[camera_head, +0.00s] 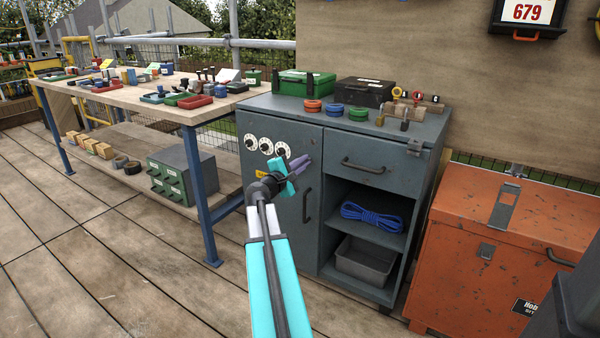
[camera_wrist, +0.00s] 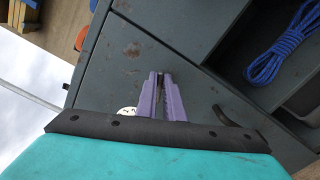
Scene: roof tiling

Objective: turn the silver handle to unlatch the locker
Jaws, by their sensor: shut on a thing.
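The grey locker (camera_head: 372,150) stands in the middle of the head view, with its left door (camera_head: 290,200) closed. My gripper (camera_head: 300,164) is at the upper right part of this door, right of the dials. In the wrist view its two purple fingers (camera_wrist: 160,82) are close together against the grey door. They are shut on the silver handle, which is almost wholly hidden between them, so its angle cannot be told. A dark pull handle (camera_head: 307,205) is on the door below my gripper; it also shows in the wrist view (camera_wrist: 224,118).
White dials (camera_head: 266,145) sit on the door just left of my gripper. The open shelves at right hold a blue rope (camera_head: 371,216) and a grey bin (camera_head: 364,262). An orange chest (camera_head: 510,250) stands at right, a workbench (camera_head: 205,108) at left. The floor in front is clear.

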